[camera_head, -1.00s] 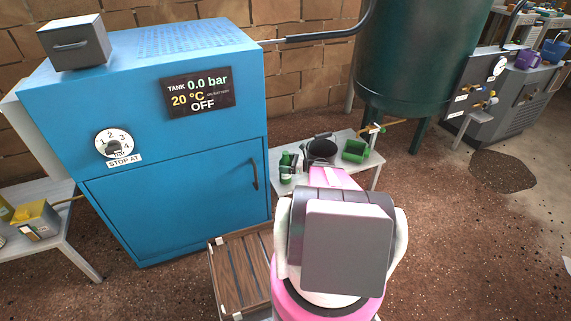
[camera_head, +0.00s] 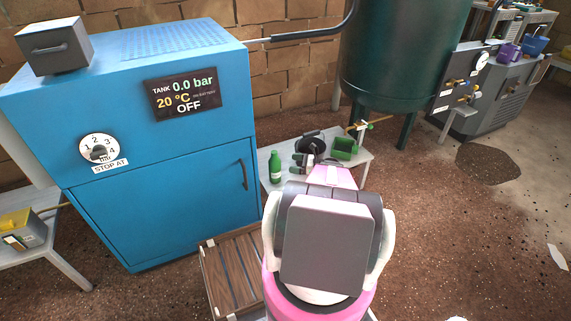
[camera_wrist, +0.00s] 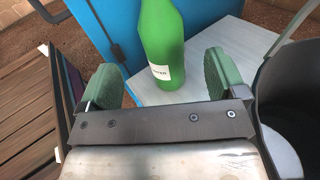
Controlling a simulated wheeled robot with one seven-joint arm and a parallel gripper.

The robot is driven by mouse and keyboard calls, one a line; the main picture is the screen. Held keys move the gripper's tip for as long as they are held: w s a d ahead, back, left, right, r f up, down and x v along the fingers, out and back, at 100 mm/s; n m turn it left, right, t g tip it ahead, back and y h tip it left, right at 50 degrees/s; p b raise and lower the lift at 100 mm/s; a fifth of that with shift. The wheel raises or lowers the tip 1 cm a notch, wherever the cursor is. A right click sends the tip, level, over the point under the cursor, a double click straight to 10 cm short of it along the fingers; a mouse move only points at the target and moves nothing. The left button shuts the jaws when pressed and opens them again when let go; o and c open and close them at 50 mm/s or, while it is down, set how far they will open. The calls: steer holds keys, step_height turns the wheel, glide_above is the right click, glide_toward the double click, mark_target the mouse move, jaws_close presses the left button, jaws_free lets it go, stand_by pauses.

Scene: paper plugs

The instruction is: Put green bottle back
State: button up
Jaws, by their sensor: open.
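The green bottle (camera_head: 275,168) stands upright on the small light table (camera_head: 268,152), near its left edge by the blue cabinet. In the wrist view the bottle (camera_wrist: 163,40) shows ahead of my gripper (camera_wrist: 160,80), in line with the gap between its two green-padded fingers. The fingers are spread apart with nothing between them. In the head view my gripper (camera_head: 302,161) is just right of the bottle, with a gap between them. The bottle's top is cut off in the wrist view.
A black bucket (camera_head: 312,142) stands right behind my gripper, and its rim is close by the right finger in the wrist view. A green box (camera_head: 346,148) sits farther right on the table. A slatted wooden crate (camera_head: 228,273) is on the floor at front left.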

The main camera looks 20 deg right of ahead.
steer(key=shift+v, duration=0.95)
